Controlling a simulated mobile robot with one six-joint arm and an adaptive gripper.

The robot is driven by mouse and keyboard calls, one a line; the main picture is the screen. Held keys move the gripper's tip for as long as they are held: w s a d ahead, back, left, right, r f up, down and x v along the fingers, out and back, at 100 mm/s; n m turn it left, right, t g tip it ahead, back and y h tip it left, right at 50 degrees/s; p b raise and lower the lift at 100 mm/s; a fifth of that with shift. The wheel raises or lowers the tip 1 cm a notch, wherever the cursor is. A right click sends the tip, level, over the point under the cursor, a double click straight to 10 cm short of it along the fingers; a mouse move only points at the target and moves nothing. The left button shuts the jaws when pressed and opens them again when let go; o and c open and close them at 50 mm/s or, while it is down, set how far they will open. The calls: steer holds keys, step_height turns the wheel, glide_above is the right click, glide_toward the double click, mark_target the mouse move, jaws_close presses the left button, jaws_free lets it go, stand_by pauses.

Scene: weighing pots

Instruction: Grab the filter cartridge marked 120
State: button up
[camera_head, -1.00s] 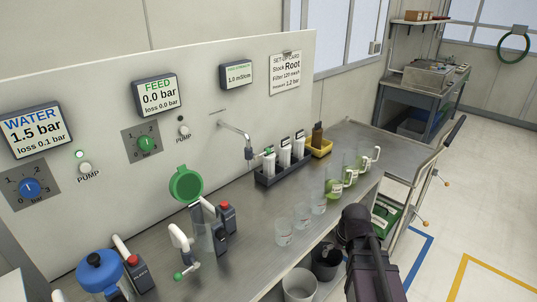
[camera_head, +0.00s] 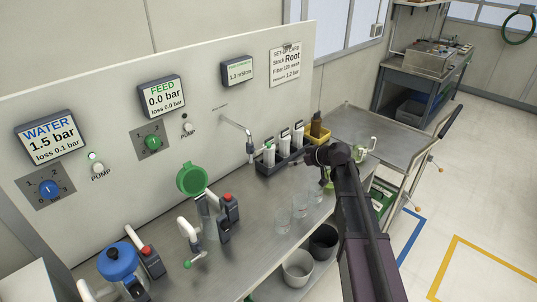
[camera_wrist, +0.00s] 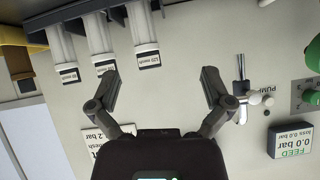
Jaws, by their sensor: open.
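Three white filter cartridges with dark caps and small labels stand in a dark rack (camera_head: 272,168) by the back panel. The cartridge nearest the tap (camera_head: 268,156) is the rightmost in the wrist view (camera_wrist: 141,22); its small label there appears to read 120 mesh. The middle cartridge (camera_head: 284,146) and the one farthest from the tap (camera_head: 298,137) have labels too small to read surely. My gripper (camera_wrist: 162,86) is open and empty, its fingers spread apart.
A metal tap (camera_head: 240,130) is left of the rack, and a yellow tray (camera_head: 318,136) with a brown bottle is right of it. Clear beakers (camera_head: 300,205) stand in front on the bench. Green-filled jugs are partly hidden by my arm.

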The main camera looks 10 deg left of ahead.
steer(key=n+t+y, duration=0.1)
steer(key=t+y, duration=0.1)
glide_toward(270, 140)
steer(key=r+v, duration=0.1)
steer(key=v, duration=0.2)
steer(key=shift+f, duration=0.2)
steer(key=b+x, duration=0.3)
steer(key=x, duration=0.4)
steer(key=shift+w+a+f, duration=0.15)
steer(key=shift+w+f, duration=0.05)
steer(key=shift+f, duration=0.1)
steer(key=shift+w+a+f, duration=0.1)
steer(key=shift+w+a, duration=0.15)
steer(key=shift+a, duration=0.15)
steer(key=shift+w+a+f+b, duration=0.4)
steer(key=shift+a+b, duration=0.05)
steer(key=shift+b+x, duration=0.75)
steer(key=shift+x, duration=1.2)
